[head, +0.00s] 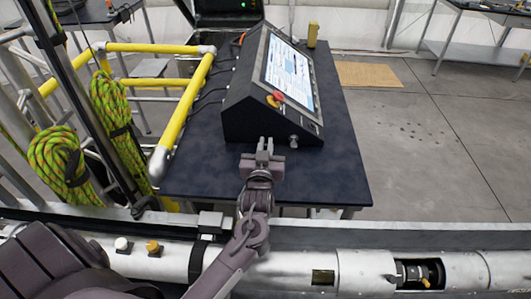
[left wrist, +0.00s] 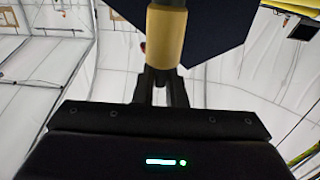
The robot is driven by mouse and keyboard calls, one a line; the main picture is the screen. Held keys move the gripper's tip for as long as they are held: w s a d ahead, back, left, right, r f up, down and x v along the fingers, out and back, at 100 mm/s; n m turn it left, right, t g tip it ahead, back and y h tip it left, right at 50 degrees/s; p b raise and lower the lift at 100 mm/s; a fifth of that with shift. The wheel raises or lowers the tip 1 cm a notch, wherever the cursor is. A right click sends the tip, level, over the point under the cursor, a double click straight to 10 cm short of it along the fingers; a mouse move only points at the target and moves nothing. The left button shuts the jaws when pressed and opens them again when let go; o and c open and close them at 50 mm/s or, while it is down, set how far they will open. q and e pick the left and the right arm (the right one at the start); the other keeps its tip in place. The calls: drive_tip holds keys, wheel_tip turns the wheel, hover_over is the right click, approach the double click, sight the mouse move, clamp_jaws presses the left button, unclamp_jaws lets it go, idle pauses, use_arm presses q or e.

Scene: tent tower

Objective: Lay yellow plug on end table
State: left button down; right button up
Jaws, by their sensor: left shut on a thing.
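My left gripper (head: 263,146) is over the near part of the dark-topped end table (head: 335,185), just in front of the console. In the left wrist view its fingers (left wrist: 161,88) are shut on the yellow plug (left wrist: 166,38), a yellow cylinder with a dark end at the top of the picture. In the head view I cannot make the plug out at the gripper, nor tell whether it touches the table. My right gripper is not in view.
A black slanted console (head: 245,110) with a lit screen and red knob fills much of the table. A yellow cylinder (head: 313,34) stands behind it. A yellow pipe frame (head: 185,105) and green ropes (head: 112,105) are at left. The tabletop's near right part is clear.

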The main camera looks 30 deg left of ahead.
use_arm(q)
wheel_tip(320, 180, down, 3)
drive_tip(key=shift+f+p, duration=0.2)
drive_tip(key=shift+p, duration=0.1)
drive_tip(key=shift+f, duration=0.15)
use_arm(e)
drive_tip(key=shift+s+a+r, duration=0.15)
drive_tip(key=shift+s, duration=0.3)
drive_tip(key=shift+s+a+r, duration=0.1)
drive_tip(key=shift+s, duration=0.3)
use_arm(q)
drive_tip(key=shift+f, duration=0.2)
drive_tip(key=c, duration=1.5)
unclamp_jaws()
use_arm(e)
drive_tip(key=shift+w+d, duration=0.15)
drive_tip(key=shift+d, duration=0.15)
use_arm(q)
drive_tip(key=shift+r, duration=0.1)
